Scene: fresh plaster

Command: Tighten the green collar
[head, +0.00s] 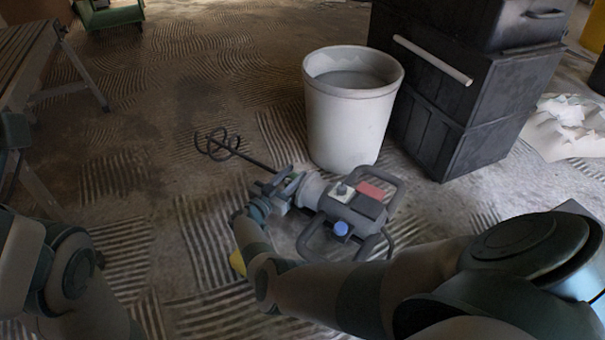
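A power mixer (346,208) with a grey body, dark handle frame, red panel and blue knob lies on the floor in the head view. Its thin shaft runs to the upper left and ends in a looped paddle (219,145). My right gripper (281,187) is at the front end of the mixer body, where the shaft meets it. The collar is mostly hidden by the gripper there, and its green colour does not show clearly. Whether the fingers are closed on it is too small to tell. My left arm shows at the lower left, but its gripper does not.
A white bucket (346,125) of grey material stands just behind the mixer. Black stacked cases (461,85) with a white roll stand right of it. A slatted trestle bench (25,52) is at the left. Crumpled white sheet (568,126) lies far right. The ridged floor left of the paddle is clear.

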